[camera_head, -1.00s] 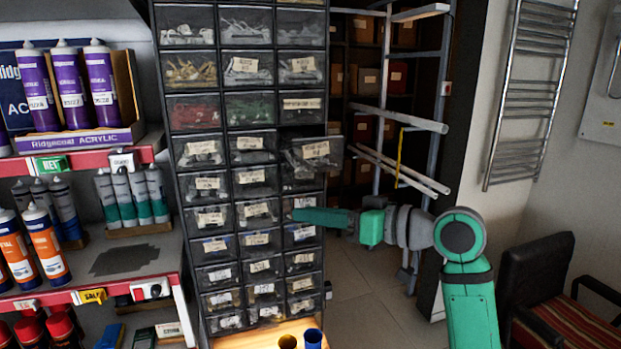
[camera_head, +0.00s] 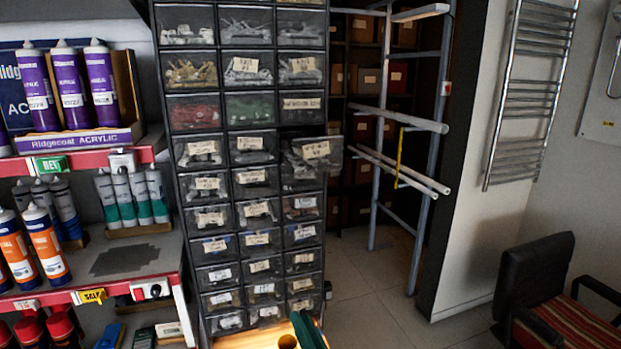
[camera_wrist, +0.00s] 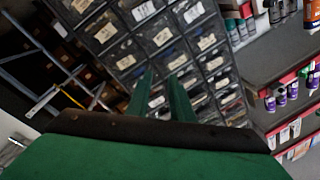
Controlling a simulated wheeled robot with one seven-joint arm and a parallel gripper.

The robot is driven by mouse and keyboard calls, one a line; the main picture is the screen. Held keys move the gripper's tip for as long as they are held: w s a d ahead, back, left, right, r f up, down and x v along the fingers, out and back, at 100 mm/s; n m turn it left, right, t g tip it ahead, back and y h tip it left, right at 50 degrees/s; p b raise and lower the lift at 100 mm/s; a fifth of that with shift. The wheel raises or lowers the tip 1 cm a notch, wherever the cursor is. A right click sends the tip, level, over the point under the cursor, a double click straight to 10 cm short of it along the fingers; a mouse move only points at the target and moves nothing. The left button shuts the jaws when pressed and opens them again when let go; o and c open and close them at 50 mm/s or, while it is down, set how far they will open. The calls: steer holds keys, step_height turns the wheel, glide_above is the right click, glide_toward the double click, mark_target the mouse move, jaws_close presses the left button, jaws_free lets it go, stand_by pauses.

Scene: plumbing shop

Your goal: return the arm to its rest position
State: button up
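My gripper (camera_wrist: 160,82) shows in the wrist view as two green fingers with a gap between them, and nothing is held in it. The fingers point toward the drawer cabinet, which fills the upper middle of that view. In the head view, a green part of my arm (camera_head: 308,331) shows at the bottom edge, in front of the cabinet's foot. The rest of my arm is out of that picture.
The drawer cabinet (camera_head: 223,135) has one drawer (camera_head: 311,157) pulled out in its right column. Shelves with sealant tubes (camera_head: 68,87) stand left. A pipe rack (camera_head: 403,122) and a chair (camera_head: 545,290) are right. The floor (camera_head: 368,285) between is clear.

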steer(key=s+f+m+g+h, duration=0.1)
steer(key=s+f+m+h, duration=0.2)
steer(key=s+f+h, duration=1.1)
steer(key=s+f+n+y, duration=0.1)
steer(key=s+n+y, duration=0.1)
steer(key=s, duration=0.8)
steer(key=s+d+f+n+y, duration=0.1)
steer(key=s+n+y, duration=0.1)
steer(key=s, duration=0.9)
steer(key=s+f+n+g+y, duration=0.1)
steer(key=s+n, duration=0.1)
steer(key=s, duration=0.8)
steer(key=shift+s+d+y, duration=0.3)
steer(key=shift+s+y, duration=0.1)
